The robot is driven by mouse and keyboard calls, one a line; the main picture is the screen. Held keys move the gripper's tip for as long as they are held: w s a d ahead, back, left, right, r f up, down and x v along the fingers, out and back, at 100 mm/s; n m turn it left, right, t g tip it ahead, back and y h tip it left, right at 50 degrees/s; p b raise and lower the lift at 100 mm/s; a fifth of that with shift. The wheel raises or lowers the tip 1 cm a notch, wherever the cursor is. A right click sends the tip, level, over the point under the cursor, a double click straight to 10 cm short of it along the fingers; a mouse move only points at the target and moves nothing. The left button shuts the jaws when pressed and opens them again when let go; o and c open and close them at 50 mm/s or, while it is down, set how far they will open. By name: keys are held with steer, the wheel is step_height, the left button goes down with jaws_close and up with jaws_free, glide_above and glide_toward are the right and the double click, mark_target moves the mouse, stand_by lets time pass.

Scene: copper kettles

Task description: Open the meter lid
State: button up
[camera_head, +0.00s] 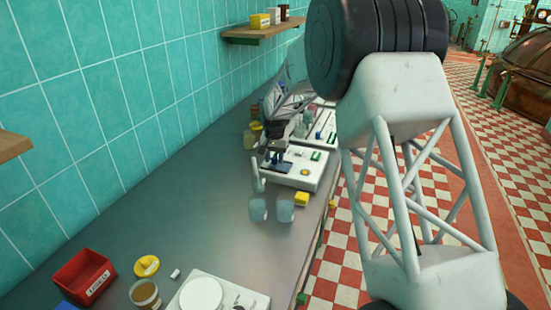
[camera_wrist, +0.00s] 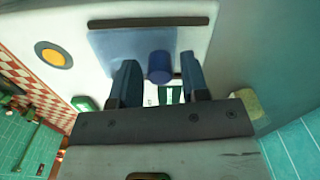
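The meter (camera_head: 312,172) is a white box on the grey bench, with a yellow round button and a green part on top. Its lid (camera_wrist: 112,48) is a flat blue plate with a dark bar (camera_wrist: 150,21) along one edge. A round blue knob (camera_wrist: 160,66) stands at the opposite edge of the lid. My gripper (camera_wrist: 160,80) is open, its two dark blue fingers apart on either side of the knob. I see gaps beside the knob; whether the fingers reach down level with it is unclear. The head view shows my gripper (camera_head: 276,155) small, over the lid.
A red bin (camera_head: 84,277) and a jar (camera_head: 145,293) are at the near left. The middle bench is bare.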

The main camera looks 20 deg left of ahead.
mark_target(275, 158)
steer(key=shift+o, duration=0.6)
steer(key=shift+r, duration=3.9)
steer(key=shift+d, duration=0.1)
